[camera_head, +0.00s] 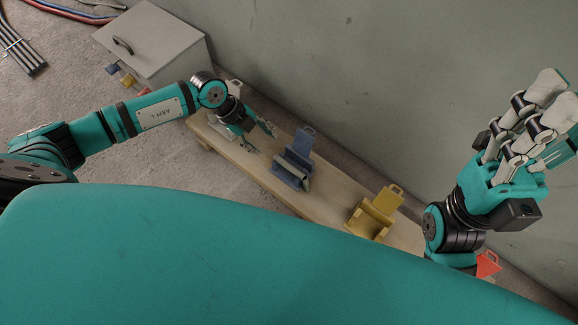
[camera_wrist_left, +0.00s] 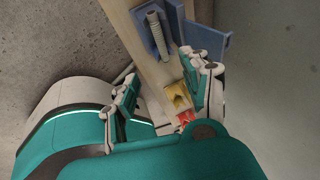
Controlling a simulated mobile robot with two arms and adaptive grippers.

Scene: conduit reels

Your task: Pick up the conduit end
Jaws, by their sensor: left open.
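The conduit end (camera_wrist_left: 157,35) is a grey ribbed tube at the blue holder (camera_wrist_left: 179,24) in the left wrist view. In the head view the blue holder (camera_head: 291,166) stands on the wooden bench, with a greyish piece that looks like the conduit (camera_head: 306,184) at its front. My left gripper (camera_head: 261,139) is open and empty above the bench, left of the blue holder and apart from it. In the left wrist view its fingers (camera_wrist_left: 162,70) are spread, with the conduit beyond the tips. My right gripper (camera_head: 535,115) is raised at the right, its finger opening unclear.
The wooden bench (camera_head: 333,203) runs along the grey wall. It bears a yellow holder (camera_head: 375,214); a red piece (camera_head: 487,265) shows at the right. A grey box (camera_head: 150,42) and several cables (camera_head: 22,52) lie at the upper left.

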